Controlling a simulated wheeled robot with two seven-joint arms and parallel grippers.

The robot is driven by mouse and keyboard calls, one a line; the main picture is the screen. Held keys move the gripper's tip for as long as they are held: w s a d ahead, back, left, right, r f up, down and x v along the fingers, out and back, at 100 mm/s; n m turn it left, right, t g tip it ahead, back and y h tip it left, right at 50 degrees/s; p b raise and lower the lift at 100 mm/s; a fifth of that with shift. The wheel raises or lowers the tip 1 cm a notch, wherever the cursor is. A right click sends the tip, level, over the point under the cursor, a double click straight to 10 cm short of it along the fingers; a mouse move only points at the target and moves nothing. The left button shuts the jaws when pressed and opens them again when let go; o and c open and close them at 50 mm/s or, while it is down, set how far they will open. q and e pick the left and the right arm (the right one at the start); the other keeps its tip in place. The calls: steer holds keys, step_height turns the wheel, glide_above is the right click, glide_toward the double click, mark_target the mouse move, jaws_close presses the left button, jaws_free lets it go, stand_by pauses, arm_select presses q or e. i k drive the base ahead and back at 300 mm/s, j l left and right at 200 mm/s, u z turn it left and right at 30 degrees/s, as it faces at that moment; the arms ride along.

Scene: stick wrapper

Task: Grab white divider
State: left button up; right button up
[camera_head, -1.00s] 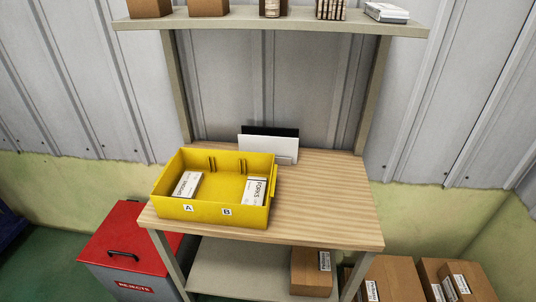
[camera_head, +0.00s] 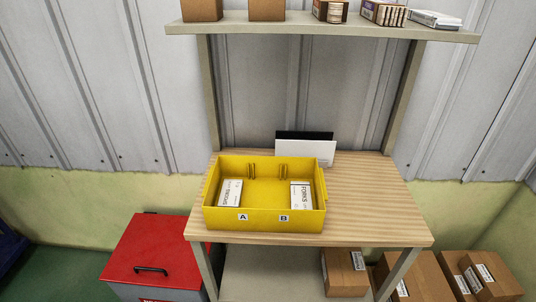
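A white divider (camera_head: 308,150) stands upright at the back of the wooden table, behind the yellow bin. A black divider (camera_head: 290,135) stands just behind it, with only its upper part showing. The yellow bin (camera_head: 262,219) sits on the left part of the table, with labels A and B on its front. Inside it a white spoons box (camera_head: 230,193) lies at the left and a white forks box (camera_head: 302,196) at the right. Neither of my grippers shows in the head view.
The wooden table (camera_head: 375,205) is bare to the right of the bin. A shelf (camera_head: 320,27) with boxes hangs above. A red-lidded reject bin (camera_head: 150,250) stands at the lower left. Cardboard boxes (camera_head: 415,276) are at the lower right, and one box (camera_head: 345,272) is on the lower shelf.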

mark_target(324, 150)
steer(key=j+u, duration=0.1)
steer(key=j, duration=0.55)
steer(key=i+j+u, duration=0.1)
steer(key=j, duration=0.5)
steer(key=i+j+u, duration=0.1)
steer(key=j, duration=0.55)
steer(key=i+j+u, duration=0.1)
steer(key=j, duration=0.5)
